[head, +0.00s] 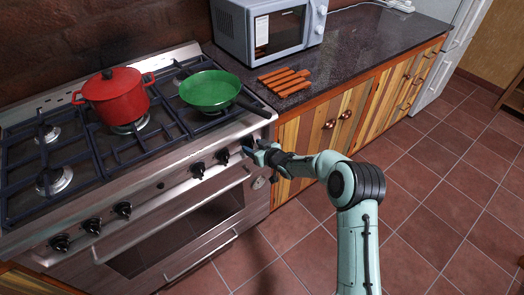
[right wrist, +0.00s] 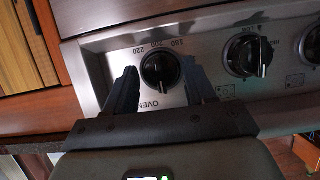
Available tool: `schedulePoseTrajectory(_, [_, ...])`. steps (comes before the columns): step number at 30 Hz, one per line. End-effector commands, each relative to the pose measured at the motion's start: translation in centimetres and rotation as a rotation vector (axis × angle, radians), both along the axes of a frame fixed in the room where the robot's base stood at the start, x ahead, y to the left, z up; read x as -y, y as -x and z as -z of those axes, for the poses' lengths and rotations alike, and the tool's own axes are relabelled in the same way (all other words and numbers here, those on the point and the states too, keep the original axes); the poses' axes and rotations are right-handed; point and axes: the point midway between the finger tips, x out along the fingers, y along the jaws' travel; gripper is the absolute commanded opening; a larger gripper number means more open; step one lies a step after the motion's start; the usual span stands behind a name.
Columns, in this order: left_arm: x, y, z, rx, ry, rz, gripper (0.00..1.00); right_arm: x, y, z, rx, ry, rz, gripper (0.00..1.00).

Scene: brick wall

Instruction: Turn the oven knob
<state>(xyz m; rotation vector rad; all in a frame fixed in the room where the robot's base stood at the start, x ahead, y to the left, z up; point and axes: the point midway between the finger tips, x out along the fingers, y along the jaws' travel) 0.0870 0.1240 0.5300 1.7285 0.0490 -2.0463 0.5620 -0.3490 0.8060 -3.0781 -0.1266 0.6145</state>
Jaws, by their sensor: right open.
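The oven knob (right wrist: 160,70) is a black round dial on the steel front panel, with temperature numbers and the word OVEN beside it. In the right wrist view it lies between the two fingers of my right gripper (right wrist: 163,88). The fingers are open, one on each side of the knob; I cannot tell whether either touches it. In the head view my right gripper (head: 248,147) is at the right end of the oven's front panel and hides the oven knob. My left gripper is not in view.
Other black knobs (head: 198,169) line the panel of the stove (head: 190,220). A red pot (head: 115,97) and a green pan (head: 209,89) stand on the burners. A microwave (head: 270,28) and a wooden trivet (head: 284,81) are on the counter. The tiled floor (head: 430,190) at right is clear.

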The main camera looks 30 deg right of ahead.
Motion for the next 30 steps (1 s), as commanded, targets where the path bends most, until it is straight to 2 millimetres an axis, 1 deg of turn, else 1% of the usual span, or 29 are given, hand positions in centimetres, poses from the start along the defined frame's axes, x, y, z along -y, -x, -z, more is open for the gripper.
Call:
schedulePoseTrajectory(5, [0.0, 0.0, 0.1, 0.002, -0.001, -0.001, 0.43, 0.3, 2.5, -1.1, 0.0, 0.0, 0.003, 0.55])
schedulePoseTrajectory(12, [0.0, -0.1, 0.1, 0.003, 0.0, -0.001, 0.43, 0.8, 7.6, -3.3, 0.0, 0.002, 0.005, 0.55])
schedulePoseTrajectory(15, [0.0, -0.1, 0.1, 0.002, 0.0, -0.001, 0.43, 1.0, 9.4, -4.0, 0.0, 0.001, 0.005, 0.55])
schedulePoseTrajectory(18, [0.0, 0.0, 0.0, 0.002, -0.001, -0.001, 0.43, 1.1, 10.6, -4.5, 0.001, 0.002, 0.003, 0.55])
schedulePoseTrajectory(21, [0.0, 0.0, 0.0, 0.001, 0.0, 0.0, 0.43, 1.1, 11.4, -4.8, 0.001, 0.001, 0.003, 0.55])
schedulePoseTrajectory(24, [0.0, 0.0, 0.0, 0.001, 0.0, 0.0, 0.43, 1.1, 11.8, -4.9, 0.0, 0.0, 0.002, 0.55])
schedulePoseTrajectory(30, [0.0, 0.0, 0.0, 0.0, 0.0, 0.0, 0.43, 1.1, 11.9, -4.9, 0.0, 0.0, 0.002, 0.55])
